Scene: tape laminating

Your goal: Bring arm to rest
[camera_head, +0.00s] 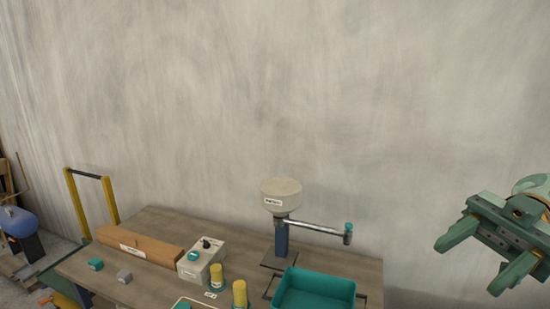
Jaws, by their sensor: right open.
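My right gripper (466,262) is at the right of the head view, raised beside the table's right edge. Its two green fingers are spread apart with nothing between them. It touches nothing that I can see. Only its end and a bit of the wrist show; the rest of the arm is out of the picture. My left gripper is not in the picture.
A wooden table (150,226) holds a brown long box (140,246), a control box (202,259), yellow cylinders (240,293), a teal tray (316,290) and a stand with a cream bowl (281,196) and side lever (315,228). A yellow-handled cart (76,200) stands left. Right of the table looks clear.

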